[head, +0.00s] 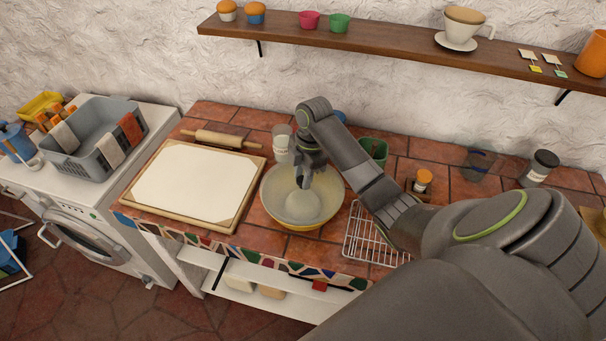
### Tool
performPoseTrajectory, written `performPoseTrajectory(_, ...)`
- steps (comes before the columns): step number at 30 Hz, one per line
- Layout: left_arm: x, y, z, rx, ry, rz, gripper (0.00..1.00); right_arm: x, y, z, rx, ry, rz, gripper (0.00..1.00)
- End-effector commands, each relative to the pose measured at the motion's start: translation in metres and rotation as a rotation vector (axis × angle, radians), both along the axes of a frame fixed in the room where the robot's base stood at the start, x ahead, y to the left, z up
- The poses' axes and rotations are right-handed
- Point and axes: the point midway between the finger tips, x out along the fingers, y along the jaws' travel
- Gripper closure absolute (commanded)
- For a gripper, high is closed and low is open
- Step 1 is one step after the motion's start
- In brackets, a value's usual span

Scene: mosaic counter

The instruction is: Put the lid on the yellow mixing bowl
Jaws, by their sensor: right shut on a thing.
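The yellow mixing bowl (291,230) stands on the tiled counter, its yellow side showing along the front. A pale, see-through round lid (322,199) shows over the bowl's opening. My right gripper (304,184) points down above the middle of the bowl and is shut on the lid, near its centre. The fingers hide the grip point. I cannot tell whether the lid's edge touches the bowl's rim all round or hangs just above it. My left gripper is out of view.
A pastry board (190,186) and rolling pin (220,139) lie left of the bowl. A wire rack (365,238) lies to the right, partly under my arm. A canister (281,146) and green cup (374,150) stand behind. A shelf (370,42) runs along the wall.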

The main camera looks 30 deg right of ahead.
Motion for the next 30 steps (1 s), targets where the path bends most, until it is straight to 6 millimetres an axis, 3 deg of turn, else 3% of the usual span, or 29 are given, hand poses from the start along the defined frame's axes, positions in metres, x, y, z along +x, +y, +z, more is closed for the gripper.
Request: performPoseTrajectory(30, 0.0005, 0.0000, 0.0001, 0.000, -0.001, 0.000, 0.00, 0.0001, -0.0002, -0.0078, 0.000, 0.000, 0.001, 1.00)
